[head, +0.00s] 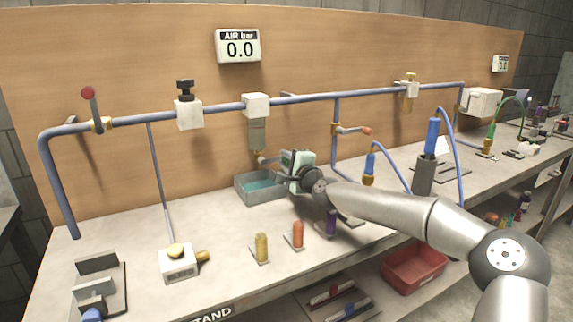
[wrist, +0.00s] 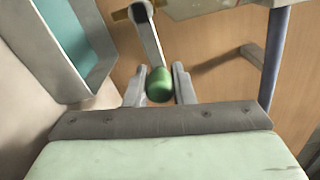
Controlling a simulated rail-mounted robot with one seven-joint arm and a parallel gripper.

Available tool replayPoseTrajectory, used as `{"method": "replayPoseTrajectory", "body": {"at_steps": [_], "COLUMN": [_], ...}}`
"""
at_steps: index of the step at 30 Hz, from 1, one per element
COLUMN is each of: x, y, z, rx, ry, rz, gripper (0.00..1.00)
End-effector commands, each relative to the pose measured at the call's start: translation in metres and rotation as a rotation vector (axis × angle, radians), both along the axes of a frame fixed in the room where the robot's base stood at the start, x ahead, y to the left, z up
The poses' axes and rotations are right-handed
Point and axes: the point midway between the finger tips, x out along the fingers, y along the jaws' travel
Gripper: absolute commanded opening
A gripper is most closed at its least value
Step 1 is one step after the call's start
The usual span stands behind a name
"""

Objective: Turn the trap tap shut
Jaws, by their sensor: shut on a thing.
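The trap tap (head: 262,159) is a small brass fitting under the grey trap bowl (head: 257,134), which hangs from a white block on the blue pipe. In the wrist view its grey lever (wrist: 148,38) ends in a green knob (wrist: 159,86). My gripper (wrist: 158,88) is shut on the green knob, with one finger on each side. In the head view my gripper (head: 283,163) is beside the trap, and its pale body and my arm hide the lever end.
A grey tray (head: 250,196) with a teal inside stands under the trap, close to my gripper. Yellow (head: 262,246) and orange (head: 298,234) pieces stand on the bench in front. The gauge (head: 239,47) reads 0.0.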

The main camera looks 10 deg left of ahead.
Motion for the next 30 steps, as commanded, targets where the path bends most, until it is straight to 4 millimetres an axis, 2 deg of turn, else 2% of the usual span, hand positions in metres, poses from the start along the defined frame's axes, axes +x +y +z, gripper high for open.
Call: {"method": "replayPoseTrajectory", "body": {"at_steps": [16, 17, 18, 19, 30], "x": [-0.0002, -0.0002, -0.0002, -0.0002, -0.0049], "y": [0.0006, 0.0006, 0.0006, 0.0006, -0.0053], "z": [-0.0015, -0.0015, -0.0016, -0.0016, -0.0018], "rx": [0.02, 0.02, 0.02, 0.02, 0.018], "ry": [0.018, 0.017, 0.017, 0.017, 0.015], "rz": [0.001, 0.001, 0.001, 0.001, -0.001], "gripper": [0.0, 0.28, 0.39, 0.44, 0.44]}}
